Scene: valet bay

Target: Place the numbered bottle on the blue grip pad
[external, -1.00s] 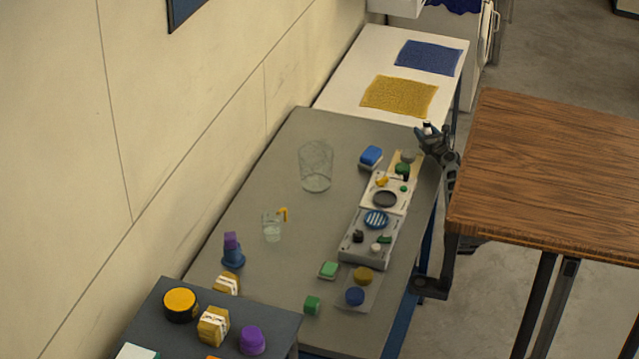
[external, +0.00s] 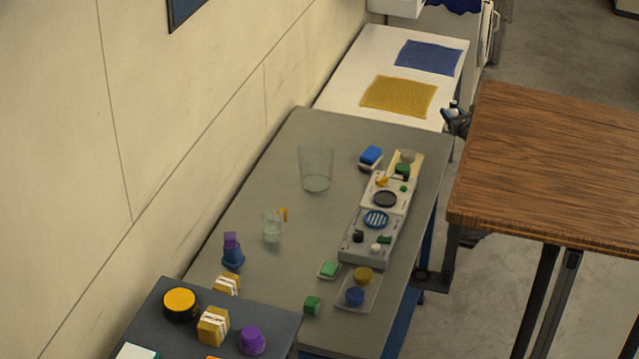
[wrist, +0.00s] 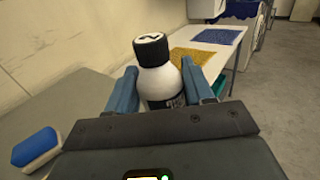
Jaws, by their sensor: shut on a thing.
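My gripper (wrist: 165,92) is shut on the numbered bottle (wrist: 160,80), a white bottle with a black cap and a dark label, held upright between the two fingers in the wrist view. In the external view my gripper (external: 456,121) is small, at the right edge of the white table, and the bottle (external: 453,107) shows only in part. The blue grip pad (external: 429,57) lies flat and bare at the far end of the white table. It also shows in the wrist view (wrist: 219,36), beyond the bottle.
A yellow pad (external: 399,96) lies nearer on the white table (external: 345,78). The grey table (external: 270,165) holds a clear glass (external: 316,168), a blue sponge (external: 371,155) and several small items. A wooden table (external: 550,165) stands close on the right.

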